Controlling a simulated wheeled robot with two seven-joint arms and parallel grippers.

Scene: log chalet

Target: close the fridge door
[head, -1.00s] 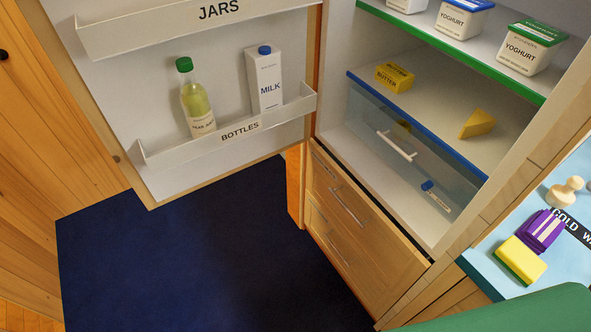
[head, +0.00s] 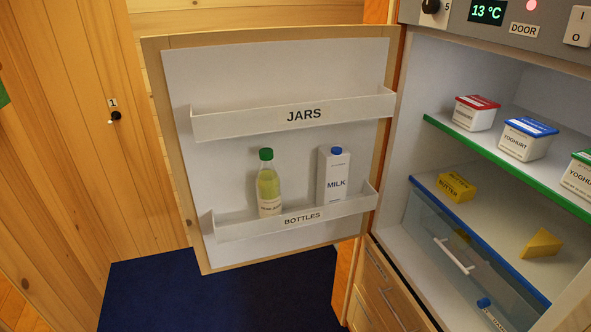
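The fridge door (head: 330,65) stands wide open in the head view, hinged at its right side beside the fridge body. Its white inner face shows a JARS shelf (head: 230,125), which is empty, and a BOTTLES shelf (head: 240,229). A green-capped bottle (head: 268,188) and a milk carton (head: 334,178) stand upright on the BOTTLES shelf. The fridge interior (head: 399,247) shows at the right, with yoghurt tubs (head: 524,140) on the green-edged shelf and butter (head: 455,187) and cheese (head: 541,243) on the blue-edged one. Neither of my grippers is in view.
A control panel (head: 515,18) above the fridge reads 13 °C, with a lit pinkish lamp (head: 532,5) near the DOOR label. Wooden drawers (head: 378,290) are below. A dark blue mat (head: 230,295) lies clear under the door. A wooden wall with a hook (head: 115,116) stands at the left.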

